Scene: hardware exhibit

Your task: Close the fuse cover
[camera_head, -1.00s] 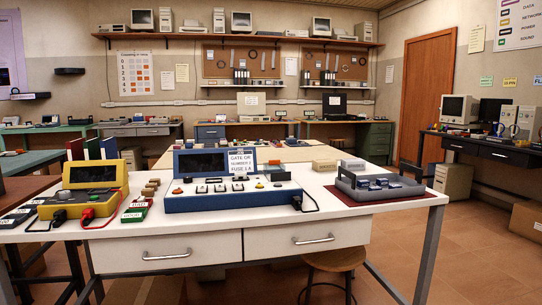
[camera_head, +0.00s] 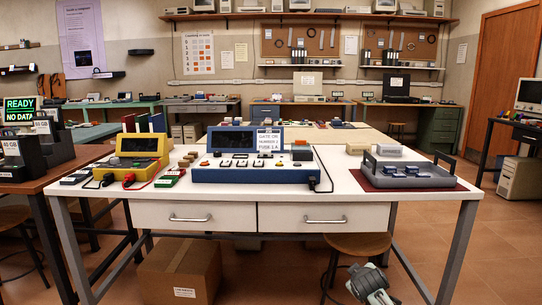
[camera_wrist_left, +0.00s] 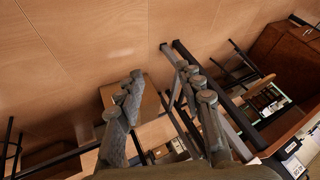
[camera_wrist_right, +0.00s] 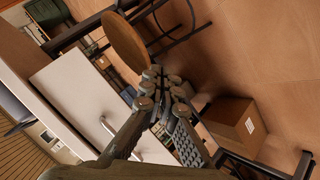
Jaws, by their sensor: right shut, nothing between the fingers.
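The blue console (camera_head: 252,175) stands on the white table, with a dark screen, several switches and a white card reading "FUSE 1 A". A dark block (camera_head: 302,154) sits at its right end, with a small orange piece just above it. I cannot tell for sure whether this is the fuse cover. My right gripper (camera_head: 370,284) is below the table's front edge, by the stool; in the right wrist view it (camera_wrist_right: 166,78) is shut and empty. My left gripper (camera_wrist_left: 165,82) shows only in its wrist view, fingers apart and empty, above the floor.
A yellow meter (camera_head: 141,148) with leads stands left of the console. A grey tray (camera_head: 415,181) with blue pieces is on the right. The stool (camera_head: 357,244) and a cardboard box (camera_head: 180,272) are under the table. The white table's front strip is mostly clear.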

